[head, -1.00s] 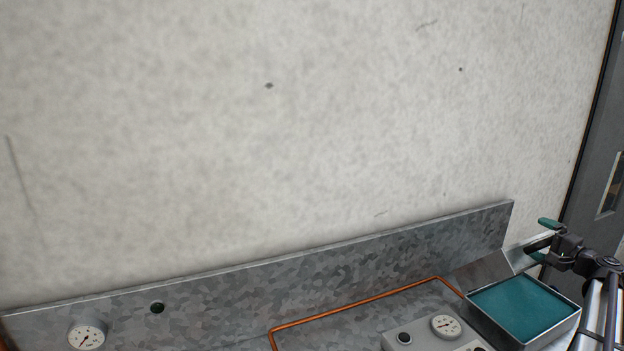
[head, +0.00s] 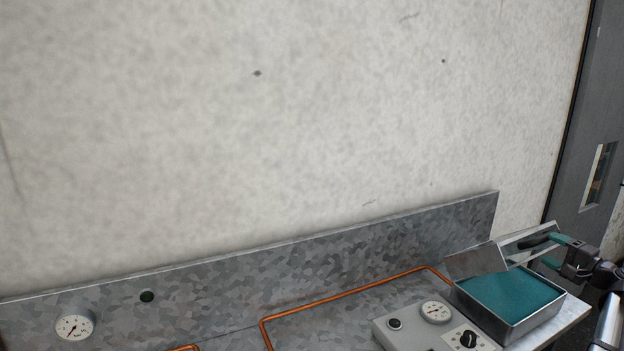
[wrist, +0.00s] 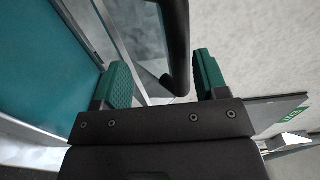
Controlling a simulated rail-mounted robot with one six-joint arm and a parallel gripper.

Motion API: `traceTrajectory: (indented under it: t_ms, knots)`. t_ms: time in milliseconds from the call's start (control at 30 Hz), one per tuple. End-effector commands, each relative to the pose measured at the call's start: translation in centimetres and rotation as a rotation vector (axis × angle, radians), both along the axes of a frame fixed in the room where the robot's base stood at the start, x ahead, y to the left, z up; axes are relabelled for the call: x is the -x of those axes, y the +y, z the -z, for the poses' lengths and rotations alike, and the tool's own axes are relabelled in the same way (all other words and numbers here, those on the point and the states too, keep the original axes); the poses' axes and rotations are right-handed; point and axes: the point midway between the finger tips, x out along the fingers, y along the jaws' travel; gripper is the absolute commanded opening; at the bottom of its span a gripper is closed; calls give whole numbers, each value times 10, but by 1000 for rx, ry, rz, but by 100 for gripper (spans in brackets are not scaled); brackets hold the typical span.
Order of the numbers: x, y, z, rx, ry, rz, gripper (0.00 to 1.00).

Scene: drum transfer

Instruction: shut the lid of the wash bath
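The wash bath (head: 505,318) is a metal tub of teal liquid at the lower right of the head view. Its lid (head: 474,263) stands raised and tilted along the back edge, with a dark bar handle (head: 536,242) near its right part. My gripper (head: 555,251) is at the handle, to the right of the bath. In the wrist view, my gripper (wrist: 162,75) has its green fingers spread, with the black handle (wrist: 177,40) between them, nearer the right finger. Gaps show on both sides of the handle. Teal liquid of the bath (wrist: 35,70) shows at left.
A grey control box (head: 407,340) with a gauge and knobs stands left of the bath. A copper pipe (head: 345,296) runs along the bench behind it. A metal backsplash (head: 300,270) and pale wall close off the back. A dark door (head: 590,140) is at right.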

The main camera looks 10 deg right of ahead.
Motion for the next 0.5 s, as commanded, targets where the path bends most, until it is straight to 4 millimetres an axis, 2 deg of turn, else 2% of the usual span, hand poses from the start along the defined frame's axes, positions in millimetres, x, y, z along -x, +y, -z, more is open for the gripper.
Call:
traceTrajectory:
  t_ms: [133, 500]
  knots:
    - [2, -3, 10, 2, -2, 0, 68]
    - [23, -13, 42, 3, -2, -1, 68]
